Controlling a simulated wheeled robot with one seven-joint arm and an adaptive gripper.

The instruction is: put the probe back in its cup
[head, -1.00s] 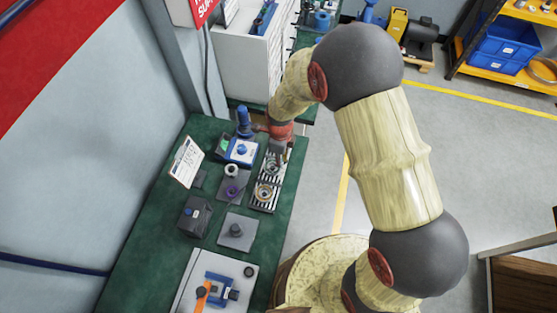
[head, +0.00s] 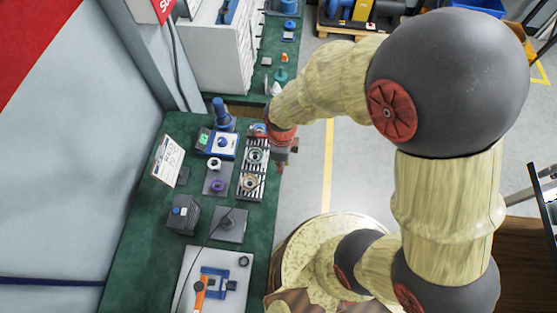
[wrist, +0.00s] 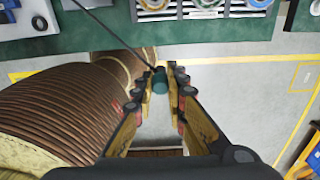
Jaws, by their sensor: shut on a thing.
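My gripper (head: 281,164) is out past the right edge of the green bench, beside the slotted rack. In the wrist view, the fingers (wrist: 160,82) are shut on a small dark teal piece, which I take to be the probe (wrist: 160,76). A thin dark cable (wrist: 118,36) runs from it to the upper left. In the head view the probe is too small to make out clearly. I cannot tell which item is its cup. A grey plate with a dark upright piece (head: 229,222) stands on the bench, and a small dark ring (head: 245,261) lies on the white board.
The slotted rack (head: 245,195) holds several rings. A blue-and-white device (head: 222,146), a dark box (head: 184,213), a purple ring (head: 217,186) and a blue and orange clamp (head: 214,284) crowd the green bench (head: 150,240). Floor (head: 335,170) is open to the right.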

